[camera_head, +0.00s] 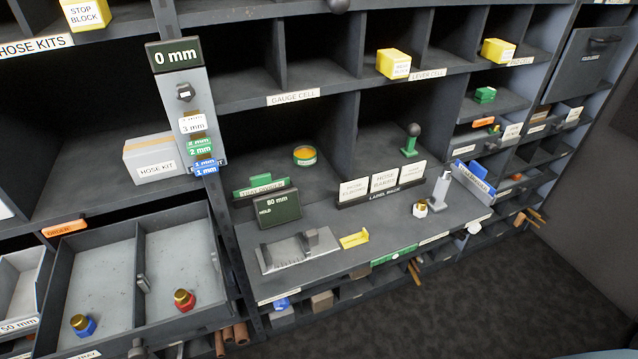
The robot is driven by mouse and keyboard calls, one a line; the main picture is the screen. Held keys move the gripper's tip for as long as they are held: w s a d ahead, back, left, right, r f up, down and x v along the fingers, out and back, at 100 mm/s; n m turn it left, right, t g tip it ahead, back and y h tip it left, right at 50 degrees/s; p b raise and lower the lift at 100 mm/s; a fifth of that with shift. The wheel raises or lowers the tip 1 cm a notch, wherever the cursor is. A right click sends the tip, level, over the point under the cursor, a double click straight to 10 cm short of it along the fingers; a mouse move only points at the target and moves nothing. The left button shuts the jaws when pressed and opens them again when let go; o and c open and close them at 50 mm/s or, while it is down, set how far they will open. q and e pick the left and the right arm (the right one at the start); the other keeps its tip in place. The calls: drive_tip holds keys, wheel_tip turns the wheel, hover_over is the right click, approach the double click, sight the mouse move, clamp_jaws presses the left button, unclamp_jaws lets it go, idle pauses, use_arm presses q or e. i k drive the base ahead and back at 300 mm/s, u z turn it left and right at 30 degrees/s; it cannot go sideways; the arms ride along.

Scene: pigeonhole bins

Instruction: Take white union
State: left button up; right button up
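A small white fitting with a brass-coloured top (420,209), which looks like the white union, stands on the grey work ledge right of the middle. It is just left of an upright grey-white post (440,188) and in front of the label rack (382,198). Two similar fittings, one blue with a brass top (83,325) and one red with a brass top (184,299), stand in the open drawer tray (110,343) at the lower left. Neither of my grippers shows in this view.
A grey fixture (298,250), a yellow piece (354,239) and a dark "80 mm HOLD" sign (279,209) occupy the ledge's left part. A blue rack (474,182) stands at its right end. Dividers and shelf edges enclose the bins above.

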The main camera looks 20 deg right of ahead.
sight(420, 209)
drive_tip(key=z, duration=1)
drive_tip(key=i, duration=0.95)
drive_tip(key=u, duration=0.2)
